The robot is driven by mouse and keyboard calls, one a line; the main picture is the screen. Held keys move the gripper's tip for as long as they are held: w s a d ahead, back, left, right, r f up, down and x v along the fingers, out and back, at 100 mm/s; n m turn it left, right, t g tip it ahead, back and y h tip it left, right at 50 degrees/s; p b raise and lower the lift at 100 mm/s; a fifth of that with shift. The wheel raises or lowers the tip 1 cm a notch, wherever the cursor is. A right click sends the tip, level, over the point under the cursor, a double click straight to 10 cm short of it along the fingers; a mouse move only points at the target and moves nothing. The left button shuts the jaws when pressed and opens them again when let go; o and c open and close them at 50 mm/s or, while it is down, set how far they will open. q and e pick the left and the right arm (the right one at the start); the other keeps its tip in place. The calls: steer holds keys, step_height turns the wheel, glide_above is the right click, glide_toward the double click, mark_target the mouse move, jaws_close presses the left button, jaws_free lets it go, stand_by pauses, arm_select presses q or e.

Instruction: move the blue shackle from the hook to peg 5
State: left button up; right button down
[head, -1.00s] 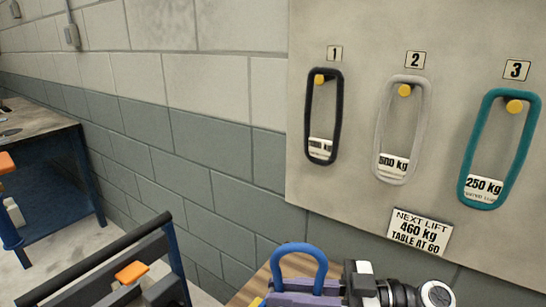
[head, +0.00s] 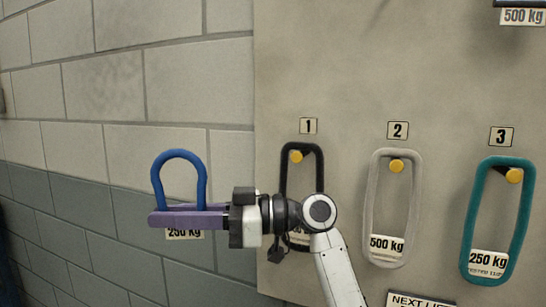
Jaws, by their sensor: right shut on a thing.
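A blue shackle (head: 178,167) shows at the left of the head view, with its loop upright above my right gripper. My right gripper (head: 185,218), with purple fingers, is shut on the shackle's lower part. A white tag reading 250 kg (head: 184,234) hangs below the fingers. The shackle is in front of the block wall, left of the peg board (head: 350,90). Peg 5 and the hook are not in view. My left gripper is not in view.
Pegs 1 (head: 296,156), 2 (head: 397,166) and 3 (head: 513,176) hold a black sling (head: 321,165), a grey sling (head: 371,210) and a teal sling (head: 474,220). My right wrist partly covers the black one. Another 500 kg tag (head: 523,17) shows at the top right. The board between is bare.

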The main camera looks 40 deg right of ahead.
steer(key=r, duration=0.3)
steer(key=w+d+r+m+t+h, duration=0.1)
steer(key=r, duration=0.2)
steer(key=d+r+t+h, duration=0.1)
steer(key=r, duration=0.2)
steer(key=shift+w+d+r+m, duration=0.2)
steer(key=shift+w+r+m, duration=0.05)
steer(key=shift+r+m, duration=0.1)
step_height(320, 180, up, 27)
steer(key=m+t+h, duration=0.6)
steer(key=m+h, duration=0.1)
steer(key=h, duration=0.2)
glide_above(178, 154)
steer(key=s+d, duration=0.5)
steer(key=d, duration=1)
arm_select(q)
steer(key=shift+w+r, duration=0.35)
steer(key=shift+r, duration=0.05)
arm_select(e)
steer(key=shift+w+d+f, duration=0.3)
steer(key=shift+w+d, duration=0.5)
steer(key=shift+d, duration=0.7)
steer(key=shift+w+d+f, duration=0.3)
steer(key=shift+w+d, duration=0.45)
steer(key=shift+d, duration=0.8)
steer(key=shift+w+d+f, duration=0.3)
steer(key=shift+w+d, duration=0.5)
steer(key=shift+d, duration=0.7)
